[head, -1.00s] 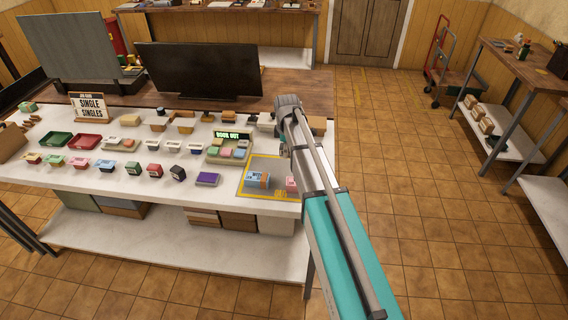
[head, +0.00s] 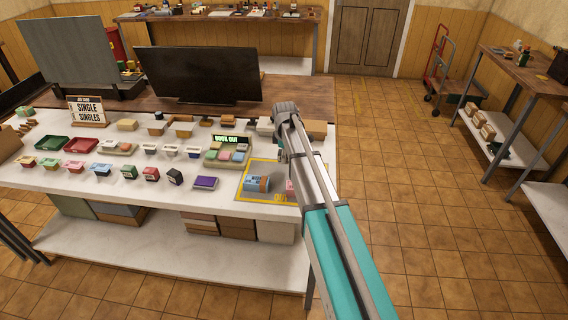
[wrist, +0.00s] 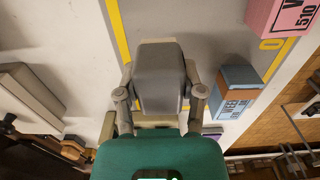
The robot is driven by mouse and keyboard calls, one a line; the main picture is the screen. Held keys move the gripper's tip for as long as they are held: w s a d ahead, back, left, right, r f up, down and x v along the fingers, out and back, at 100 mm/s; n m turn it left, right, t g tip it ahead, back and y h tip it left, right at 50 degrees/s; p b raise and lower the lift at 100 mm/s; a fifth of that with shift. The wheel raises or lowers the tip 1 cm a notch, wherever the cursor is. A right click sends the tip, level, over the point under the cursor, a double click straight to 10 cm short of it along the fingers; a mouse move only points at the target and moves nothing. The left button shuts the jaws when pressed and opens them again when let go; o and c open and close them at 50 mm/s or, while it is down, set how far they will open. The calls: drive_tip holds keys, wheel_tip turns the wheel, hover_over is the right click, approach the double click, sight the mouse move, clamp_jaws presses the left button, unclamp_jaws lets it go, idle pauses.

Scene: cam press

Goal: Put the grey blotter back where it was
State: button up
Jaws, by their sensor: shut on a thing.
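In the wrist view, my gripper (wrist: 158,92) is shut on the grey blotter (wrist: 158,62), a rounded grey block held between the two fingers. The blotter cannot be made out there.
A blue block (head: 256,184) and a pink block (head: 290,187) stand in the outlined area. A BOOK OUT tray (head: 228,151) of coloured pads, a purple pad (head: 205,183) and several stamps crowd the white bench (head: 110,186). A dark screen (head: 198,73) stands behind.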

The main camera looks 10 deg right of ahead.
sight(284, 168)
drive_tip(key=shift+w+f+b, duration=0.4)
drive_tip(key=shift+f+b, duration=0.15)
drive_tip(key=shift+f, duration=0.05)
drive_tip(key=shift+f+b, duration=1.35)
drive_tip(key=shift+f, duration=0.05)
drive_tip(key=shift+f, duration=0.15)
drive_tip(key=o, duration=0.9)
drive_tip(key=shift+r, duration=0.2)
wheel_tip(284, 168, up, 12)
drive_tip(key=p, duration=1.2)
